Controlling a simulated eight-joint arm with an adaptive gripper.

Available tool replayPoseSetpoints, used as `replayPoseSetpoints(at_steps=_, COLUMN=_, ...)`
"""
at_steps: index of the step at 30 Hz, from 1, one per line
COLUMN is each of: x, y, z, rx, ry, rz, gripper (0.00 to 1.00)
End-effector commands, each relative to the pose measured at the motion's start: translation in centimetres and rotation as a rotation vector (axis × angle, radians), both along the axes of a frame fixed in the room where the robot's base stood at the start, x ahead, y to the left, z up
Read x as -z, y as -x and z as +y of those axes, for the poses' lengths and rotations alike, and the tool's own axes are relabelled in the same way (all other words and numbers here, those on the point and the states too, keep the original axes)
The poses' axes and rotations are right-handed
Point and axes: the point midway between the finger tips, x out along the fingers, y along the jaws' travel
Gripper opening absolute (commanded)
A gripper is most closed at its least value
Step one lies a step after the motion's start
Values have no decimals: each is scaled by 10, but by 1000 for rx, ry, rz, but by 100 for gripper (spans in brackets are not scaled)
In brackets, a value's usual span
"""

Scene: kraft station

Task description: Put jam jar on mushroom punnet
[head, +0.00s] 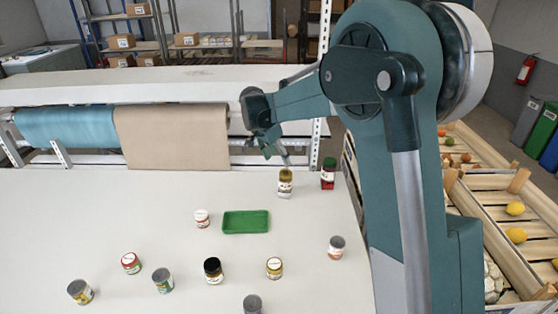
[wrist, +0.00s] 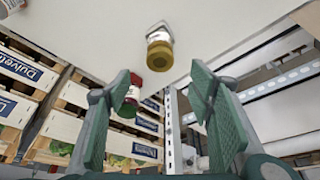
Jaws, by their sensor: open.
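The mushroom punnet is a shallow green tray (head: 245,233) that looks empty, in the middle of the white table. Which container is the jam jar I cannot tell for sure; a small red-lidded jar (head: 131,263) stands front left, and a smaller jar with red and white markings (head: 202,218) stands left of the punnet. My gripper (head: 277,152) is at the table's far side, just above a yellow-topped bottle or jar (head: 285,184). In the wrist view my gripper (wrist: 160,82) is open, with the yellow-topped container (wrist: 159,50) beyond the gap between the fingers.
A red bottle with a green cap (head: 328,174) stands right of the yellow-topped container. A dark-lidded jar (head: 212,270), a yellow-lidded jar (head: 274,267) and several cans, one at right (head: 336,247), stand at the front. Produce crates (head: 490,175) flank the table on the right. Paper rolls (head: 172,137) lie behind.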

Motion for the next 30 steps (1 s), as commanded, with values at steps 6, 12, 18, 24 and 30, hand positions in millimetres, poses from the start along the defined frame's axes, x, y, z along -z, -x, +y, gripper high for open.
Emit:
replayPoseSetpoints(at_steps=6, x=0, y=0, z=0, rx=0, ry=0, rz=0, gripper=53)
replayPoseSetpoints(at_steps=12, x=0, y=0, z=0, rx=0, ry=0, rz=0, gripper=53)
replayPoseSetpoints(at_steps=18, x=0, y=0, z=0, rx=0, ry=0, rz=0, gripper=53)
replayPoseSetpoints(at_steps=24, x=-2, y=2, z=-2, rx=-3, ry=-1, rz=0, gripper=53)
replayPoseSetpoints(at_steps=30, x=-15, y=13, z=-14, rx=-26, ry=-4, rz=1, gripper=53)
